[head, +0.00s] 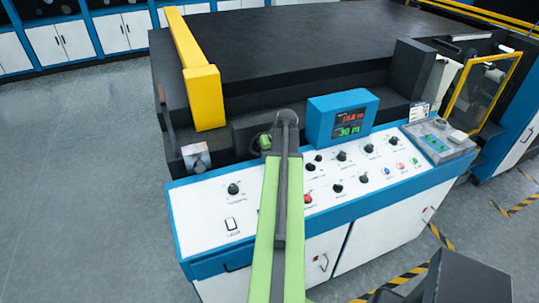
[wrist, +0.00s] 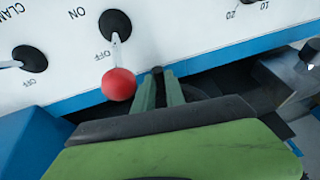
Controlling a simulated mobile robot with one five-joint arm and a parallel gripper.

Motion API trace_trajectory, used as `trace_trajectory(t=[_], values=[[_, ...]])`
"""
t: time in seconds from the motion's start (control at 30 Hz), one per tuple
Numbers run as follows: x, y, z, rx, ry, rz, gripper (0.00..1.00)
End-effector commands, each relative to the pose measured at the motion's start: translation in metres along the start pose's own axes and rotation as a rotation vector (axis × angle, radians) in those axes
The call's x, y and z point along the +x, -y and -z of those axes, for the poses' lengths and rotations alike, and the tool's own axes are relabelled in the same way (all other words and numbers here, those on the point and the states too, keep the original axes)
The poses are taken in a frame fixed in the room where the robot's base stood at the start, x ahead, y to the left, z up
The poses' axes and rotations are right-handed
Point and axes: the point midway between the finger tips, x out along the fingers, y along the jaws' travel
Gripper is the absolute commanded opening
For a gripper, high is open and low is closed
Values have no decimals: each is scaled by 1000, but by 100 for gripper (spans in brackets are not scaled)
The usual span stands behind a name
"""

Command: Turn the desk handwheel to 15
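Dark rounded parts (wrist: 268,82) lie to the right, below scale marks 20 and 10 (wrist: 248,8); these may belong to the handwheel, but no whole wheel or pointer shows. In the head view my arm crosses the white desk (head: 210,215) and hides its fingertips. The display (head: 343,117) has a red figure near 15 or 16 and a green 30.
A red ball lever (wrist: 118,84) marked ON and OFF is close left of my fingers, with a black knob (wrist: 30,58) farther left. More knobs (head: 341,156) and buttons cover the desk. A yellow bar (head: 203,95) stands behind it. Open floor (head: 80,180) lies to the left.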

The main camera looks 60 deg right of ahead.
Motion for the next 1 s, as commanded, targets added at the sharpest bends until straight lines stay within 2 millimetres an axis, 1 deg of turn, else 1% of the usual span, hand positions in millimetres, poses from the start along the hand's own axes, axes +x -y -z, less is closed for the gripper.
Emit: trace_trajectory(t=[0.07, 0.27, 0.43, 0.63, 0.67, 0.8, 1.0], values=[[0, 0, 0, 0, 0, 0, 0], [0, 0, 0, 0, 0, 0, 0], [2, 0, 0, 23, 1, 53, 0], [1, 2, 0, 22, 1, 54, 0], [1, 2, 0, 22, 1, 54, 18], [1, 2, 0, 22, 1, 54, 36], [1, 2, 0, 22, 0, 54, 37]])
